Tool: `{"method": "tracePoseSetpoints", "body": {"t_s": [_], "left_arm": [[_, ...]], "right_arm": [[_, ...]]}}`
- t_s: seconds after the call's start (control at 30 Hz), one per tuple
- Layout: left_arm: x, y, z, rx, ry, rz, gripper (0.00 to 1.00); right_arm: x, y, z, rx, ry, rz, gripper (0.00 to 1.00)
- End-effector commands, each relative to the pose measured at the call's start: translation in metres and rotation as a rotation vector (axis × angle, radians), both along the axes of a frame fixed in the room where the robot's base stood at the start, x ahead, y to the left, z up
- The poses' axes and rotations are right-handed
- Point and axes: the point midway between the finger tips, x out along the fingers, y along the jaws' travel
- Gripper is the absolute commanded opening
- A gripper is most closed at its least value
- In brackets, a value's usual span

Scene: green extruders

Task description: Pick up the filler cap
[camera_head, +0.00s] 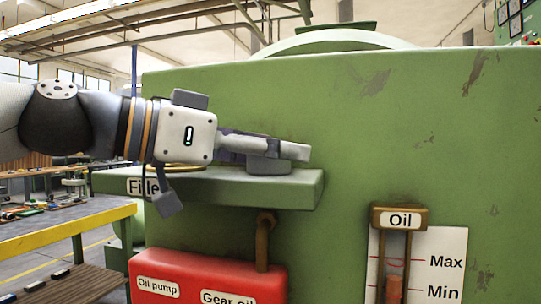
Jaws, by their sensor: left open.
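A grey, round, low piece that looks like the filler cap (268,166) sits on the green ledge (303,186), near its right end. My left gripper (290,151) reaches in from the left, lying nearly level over the ledge. Its jaws are open, with the fingers at the cap and covering its upper part. I cannot tell whether they touch it. A brass-coloured ring (178,167) shows on the ledge further left, partly behind my gripper. The label "Fille…" (142,186) on the ledge front is partly covered. My right gripper is not in view.
The tall green machine wall (400,130) stands close behind the ledge. Below are a red oil pump box (205,270) with a brown pipe (263,243) and an oil gauge (400,218) at right. A yellow-edged workbench (75,222) stands at left.

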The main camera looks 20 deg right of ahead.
Motion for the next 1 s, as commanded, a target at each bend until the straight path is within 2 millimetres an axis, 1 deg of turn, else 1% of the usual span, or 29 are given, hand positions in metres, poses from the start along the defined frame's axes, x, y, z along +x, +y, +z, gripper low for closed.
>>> {"method": "tracePoseSetpoints", "body": {"t_s": [0.13,0.17,0.2,0.27,0.3,0.37,0.4,0.43,0.47,0.67,0.77,0.87,0.9,0.97,1.0], "left_arm": [[0.001,0.0,-0.001,0.0,0.001,0.001,0.7],[0.001,0.0,-0.001,0.0,0.001,0.001,0.68],[0.001,0.0,-0.001,0.0,0.001,0.001,0.59],[0.001,0.0,-0.001,0.0,0.001,0.001,0.45],[0.001,0.001,-0.001,0.0,0.001,0.001,0.36],[0.001,0.001,-0.001,0.0,0.001,0.001,0.23],[0.001,0.001,-0.001,0.0,0.001,0.001,0.14],[0.001,0.001,-0.001,0.0,0.001,0.001,0.14],[0.001,0.001,0.0,-0.001,0.001,0.001,0.09],[0.001,0.001,0.001,-0.001,0.001,0.001,0.08],[0.001,0.001,0.008,-0.002,-0.002,0.002,0.08],[0.0,0.0,0.026,-0.002,-0.006,0.001,0.08],[-0.001,0.0,0.036,-0.002,-0.005,0.0,0.08],[-0.013,0.006,0.05,-0.002,-0.009,0.0,0.08],[-0.021,0.009,0.06,-0.002,-0.01,0.0,0.08]], "right_arm": [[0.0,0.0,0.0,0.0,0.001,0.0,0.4],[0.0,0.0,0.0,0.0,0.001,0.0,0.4],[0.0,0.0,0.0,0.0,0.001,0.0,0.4],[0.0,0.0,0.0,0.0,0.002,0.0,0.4],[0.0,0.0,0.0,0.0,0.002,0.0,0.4],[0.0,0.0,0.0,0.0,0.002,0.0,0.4],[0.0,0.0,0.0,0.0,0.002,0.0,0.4],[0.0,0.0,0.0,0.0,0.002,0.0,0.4],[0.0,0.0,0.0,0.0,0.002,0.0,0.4],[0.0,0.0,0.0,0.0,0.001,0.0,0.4],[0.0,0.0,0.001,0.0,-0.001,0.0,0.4],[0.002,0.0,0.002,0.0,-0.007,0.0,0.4],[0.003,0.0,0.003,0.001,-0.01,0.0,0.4],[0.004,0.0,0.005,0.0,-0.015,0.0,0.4],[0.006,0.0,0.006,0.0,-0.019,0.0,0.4]]}}
